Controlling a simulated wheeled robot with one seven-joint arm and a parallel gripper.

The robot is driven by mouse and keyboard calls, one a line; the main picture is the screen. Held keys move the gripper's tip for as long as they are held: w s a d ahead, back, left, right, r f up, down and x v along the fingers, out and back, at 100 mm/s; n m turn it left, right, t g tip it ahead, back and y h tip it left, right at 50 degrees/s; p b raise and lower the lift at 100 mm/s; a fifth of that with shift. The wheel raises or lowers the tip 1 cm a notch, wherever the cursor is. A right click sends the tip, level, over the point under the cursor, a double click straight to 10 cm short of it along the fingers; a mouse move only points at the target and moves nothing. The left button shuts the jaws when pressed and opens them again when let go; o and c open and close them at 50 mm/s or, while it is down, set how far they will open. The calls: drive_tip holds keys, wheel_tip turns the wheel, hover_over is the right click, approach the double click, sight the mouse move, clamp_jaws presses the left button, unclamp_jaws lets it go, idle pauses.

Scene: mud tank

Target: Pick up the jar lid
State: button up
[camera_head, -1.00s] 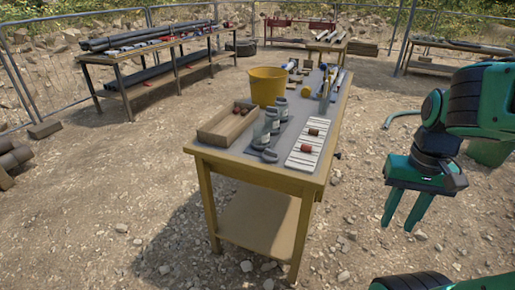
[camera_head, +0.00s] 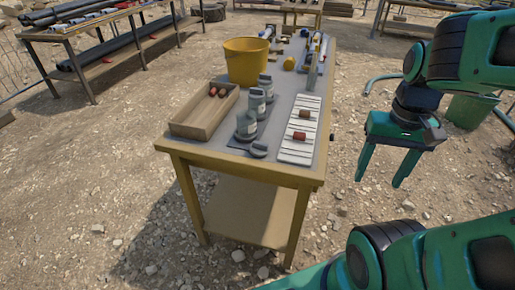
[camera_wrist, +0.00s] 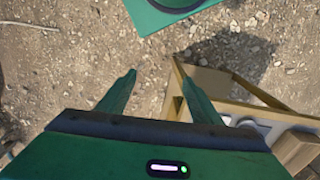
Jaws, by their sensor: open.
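A small grey round piece, which looks like the jar lid (camera_head: 258,149), lies flat near the front edge of the table (camera_head: 262,170). Several grey jars stand just behind it in a row, the front jar (camera_head: 246,126) closest to it. My gripper (camera_head: 380,180) hangs over the ground to the right of the table, fingers pointing down, apart from the lid. In the wrist view my gripper (camera_wrist: 160,78) is open with only gravel between its fingers. The table corner shows behind the right finger there, and I cannot make out the lid clearly.
A wooden tray (camera_head: 190,127) with red items is left of the jars. A white slatted board (camera_head: 299,145) with red pieces lies right of the lid. A yellow bucket (camera_head: 247,62) and tools stand further back.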

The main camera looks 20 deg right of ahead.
drive_tip(key=shift+o, duration=0.9)
drive_tip(key=shift+w+d+r+m, duration=0.1)
drive_tip(key=shift+w+r+m, duration=0.15)
drive_tip(key=shift+w+m, duration=0.05)
drive_tip(key=m+t+y, duration=0.3)
drive_tip(key=m+y, duration=0.1)
drive_tip(key=m, duration=1.4)
approach(260, 143)
drive_tip(key=x, duration=0.4)
drive_tip(key=shift+w+f, duration=0.2)
drive_tip(key=shift+w, duration=0.25)
drive_tip(key=shift+h, duration=0.3)
drive_tip(key=x, duration=0.4)
drive_tip(key=shift+s+a, duration=0.25)
drive_tip(key=shift+x, duration=0.8)
drive_tip(key=c, duration=1.1)
